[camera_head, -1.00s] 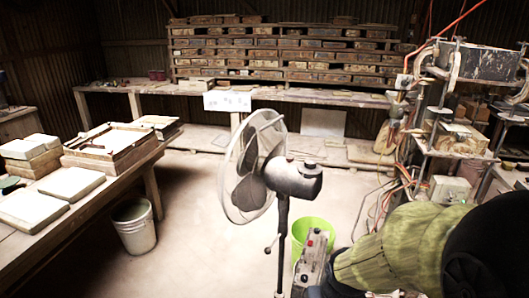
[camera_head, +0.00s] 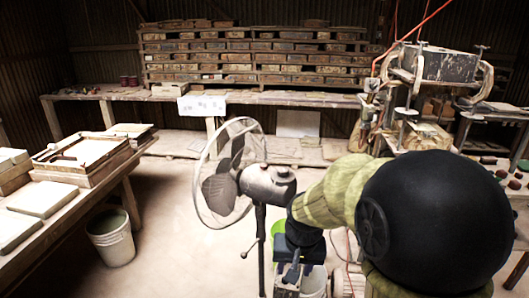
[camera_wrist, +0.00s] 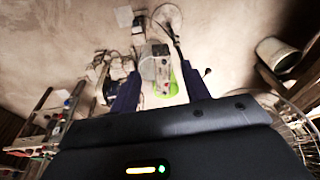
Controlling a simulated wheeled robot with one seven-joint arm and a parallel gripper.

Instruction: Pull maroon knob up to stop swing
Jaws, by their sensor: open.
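The pedestal fan has a round wire cage (camera_head: 225,172) and a dark motor housing (camera_head: 267,184) on a pole. A small dark knob (camera_head: 283,171) stands on top of the housing; its maroon colour cannot be made out, nor whether it is up or down.
A white bucket (camera_head: 111,237) stands by the left table (camera_head: 128,200), which holds tile boards. The press frame (camera_head: 440,65) is at right. Open floor lies left of the fan.

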